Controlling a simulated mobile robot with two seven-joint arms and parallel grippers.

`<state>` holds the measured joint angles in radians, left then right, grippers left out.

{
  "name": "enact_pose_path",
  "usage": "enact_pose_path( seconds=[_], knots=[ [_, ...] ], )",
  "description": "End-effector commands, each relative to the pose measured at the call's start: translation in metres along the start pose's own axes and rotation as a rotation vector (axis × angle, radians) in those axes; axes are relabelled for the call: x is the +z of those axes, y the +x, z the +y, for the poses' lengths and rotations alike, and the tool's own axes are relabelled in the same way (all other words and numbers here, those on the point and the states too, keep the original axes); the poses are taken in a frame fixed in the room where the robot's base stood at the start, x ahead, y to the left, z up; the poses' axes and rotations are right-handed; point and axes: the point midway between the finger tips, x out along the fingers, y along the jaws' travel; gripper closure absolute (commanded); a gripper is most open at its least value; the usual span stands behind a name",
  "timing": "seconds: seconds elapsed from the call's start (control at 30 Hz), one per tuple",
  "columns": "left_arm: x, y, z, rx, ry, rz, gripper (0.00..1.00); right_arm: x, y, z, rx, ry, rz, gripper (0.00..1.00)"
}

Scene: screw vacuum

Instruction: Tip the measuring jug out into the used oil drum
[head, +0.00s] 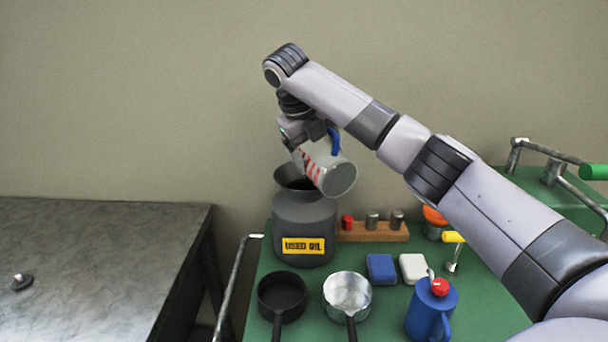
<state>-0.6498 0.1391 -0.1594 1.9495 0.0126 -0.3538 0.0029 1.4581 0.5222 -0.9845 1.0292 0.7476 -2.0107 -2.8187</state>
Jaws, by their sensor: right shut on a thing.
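The measuring jug (323,168) is pale grey with red marks and a blue handle (334,142). It is strongly tilted above the used oil drum. Its round grey end faces the lower right; I cannot tell whether that is its base or mouth. My right gripper (309,134) is shut on the jug at its upper side and partly hides it. The used oil drum (304,222) is dark grey with a yellow USED OIL label and a wide funnel top. The jug overlaps the funnel's right side in the picture. No liquid stream shows. My left gripper is out of view.
The green cart top (385,325) also holds a black pan (281,294), a steel pan (347,293), a blue can (430,312), blue and white blocks, and a wooden rack (372,233). A grey bench (90,265) stands left, mostly clear.

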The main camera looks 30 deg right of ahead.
Motion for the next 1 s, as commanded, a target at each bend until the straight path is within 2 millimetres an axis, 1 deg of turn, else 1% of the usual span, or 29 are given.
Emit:
enact_pose_path(
  seconds=[0.77,1.0],
  knots=[
    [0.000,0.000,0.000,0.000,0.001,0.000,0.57,0.000,0.005,-0.004,-0.001,-0.028,0.090,0.54],
    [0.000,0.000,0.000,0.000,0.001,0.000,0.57,-0.001,0.007,-0.012,-0.002,-0.040,0.123,0.54]
  ],
)
